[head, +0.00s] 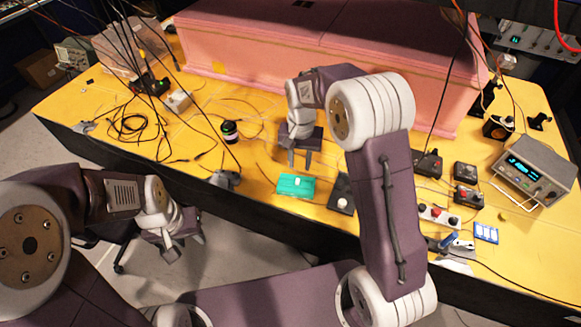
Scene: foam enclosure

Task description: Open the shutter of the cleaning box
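A small teal box (296,186), which looks like the cleaning box, lies flat on the yellow table near its front edge. Small pale marks show on its top; I cannot make out whether its shutter is open or shut. My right gripper (299,160) points down just beyond the teal box in the picture. Its two fingers are apart with nothing visible between them; I cannot tell its exact height. My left gripper (181,246) hangs in front of the table, over the floor, away from the box. Its fingers look apart and empty.
A black pad with a white knob (342,190) lies right of the box, close to my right arm. A dark jar (230,131) and loose cables stand to the left. A pink foam enclosure (250,50) fills the back. Control boxes and a meter (534,170) crowd the right.

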